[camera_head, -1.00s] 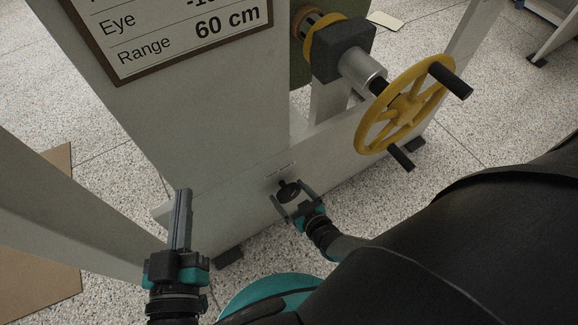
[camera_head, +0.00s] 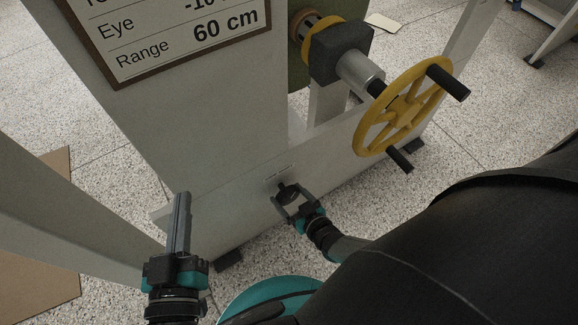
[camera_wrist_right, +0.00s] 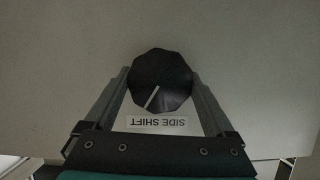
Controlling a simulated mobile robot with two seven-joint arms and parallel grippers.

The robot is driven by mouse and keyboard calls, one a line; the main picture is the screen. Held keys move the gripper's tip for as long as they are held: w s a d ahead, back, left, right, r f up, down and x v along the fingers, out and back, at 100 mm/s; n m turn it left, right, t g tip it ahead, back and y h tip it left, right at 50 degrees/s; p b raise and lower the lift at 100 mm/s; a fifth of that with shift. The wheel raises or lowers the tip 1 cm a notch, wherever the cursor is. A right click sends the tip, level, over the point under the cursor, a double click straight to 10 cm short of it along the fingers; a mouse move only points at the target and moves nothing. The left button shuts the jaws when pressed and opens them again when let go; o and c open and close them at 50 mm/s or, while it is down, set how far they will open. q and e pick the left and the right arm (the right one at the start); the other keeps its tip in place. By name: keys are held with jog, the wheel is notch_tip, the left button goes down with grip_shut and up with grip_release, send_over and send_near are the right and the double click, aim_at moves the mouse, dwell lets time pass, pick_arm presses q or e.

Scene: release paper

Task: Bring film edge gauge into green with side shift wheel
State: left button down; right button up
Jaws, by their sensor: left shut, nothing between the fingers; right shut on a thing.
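The side shift wheel (camera_wrist_right: 160,82) is a black faceted knob with a pale pointer line, on the white panel of the machine. A "SIDE SHIFT" label shows upside down by it in the right wrist view. The knob also shows in the head view (camera_head: 287,191), low on the panel. My right gripper (camera_wrist_right: 160,88) is shut on the knob, one finger on each side. It also shows in the head view (camera_head: 285,202). My left gripper (camera_head: 182,196) is shut and empty, pointing up in front of the panel at the lower left. The film edge gauge is not in view.
A yellow handwheel (camera_head: 404,106) with black handles sticks out at the upper right. A framed sign (camera_head: 175,40) reading "Eye" and "Range 60 cm" is on the panel. A brown sheet (camera_head: 40,270) lies on the speckled floor at the left.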

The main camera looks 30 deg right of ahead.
jog(key=shift+d+m+y, duration=0.1)
jog(key=shift+m+y, duration=1)
jog(key=shift+m, duration=0.4)
jog(key=o, duration=1.1)
jog(key=shift+s, duration=0.1)
